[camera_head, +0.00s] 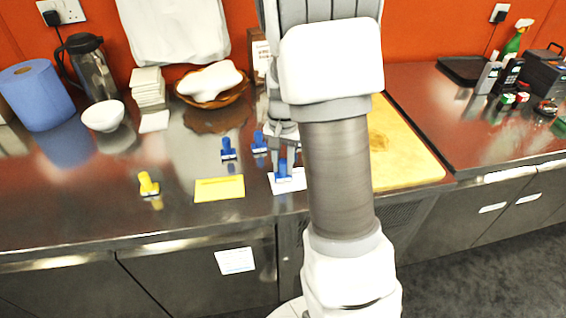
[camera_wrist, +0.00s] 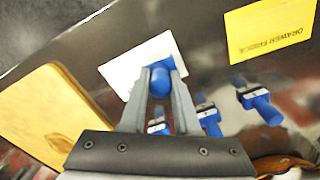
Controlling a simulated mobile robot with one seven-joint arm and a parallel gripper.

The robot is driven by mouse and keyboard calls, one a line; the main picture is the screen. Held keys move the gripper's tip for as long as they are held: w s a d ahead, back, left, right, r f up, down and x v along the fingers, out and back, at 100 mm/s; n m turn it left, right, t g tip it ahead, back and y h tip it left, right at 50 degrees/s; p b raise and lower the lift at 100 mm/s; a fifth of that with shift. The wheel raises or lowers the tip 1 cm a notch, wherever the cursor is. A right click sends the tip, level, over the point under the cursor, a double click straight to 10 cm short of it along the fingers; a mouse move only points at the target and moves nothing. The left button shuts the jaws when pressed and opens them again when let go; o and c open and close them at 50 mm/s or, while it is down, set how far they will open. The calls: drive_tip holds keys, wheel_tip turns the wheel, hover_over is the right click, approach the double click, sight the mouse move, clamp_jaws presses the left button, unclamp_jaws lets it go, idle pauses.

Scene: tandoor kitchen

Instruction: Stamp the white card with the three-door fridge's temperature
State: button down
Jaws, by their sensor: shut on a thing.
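The white card (camera_head: 297,186) lies near the counter's front edge; it also shows in the wrist view (camera_wrist: 118,72). My gripper (camera_head: 283,160) points down over it and is shut on a blue stamp (camera_head: 283,174), whose rounded blue handle (camera_wrist: 163,76) shows between the fingers in the wrist view. The stamp is at or just above the card; I cannot tell whether they touch. No print is legible on the card, and the stamp's face is hidden. Other blue stamps (camera_head: 228,150) (camera_wrist: 208,116) stand behind, some partly hidden by my gripper. I cannot identify the three-door fridge.
A yellow card (camera_head: 219,189) marked "DRAWER FRIDGE" (camera_wrist: 268,32) and a yellow stamp (camera_head: 148,184) lie to the left. A cutting board (camera_head: 405,160) is on the right. A bowl (camera_head: 103,116), a basket (camera_head: 212,98) and a flask (camera_head: 92,70) stand behind. The counter's front left is clear.

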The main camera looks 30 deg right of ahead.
drive_tip(key=shift+f+b, duration=0.35)
drive_tip(key=shift+f, duration=0.3)
idle(1.7)
drive_tip(key=shift+s, duration=0.1)
drive_tip(key=shift+r+p, duration=2.85)
drive_tip(key=shift+r, duration=0.8)
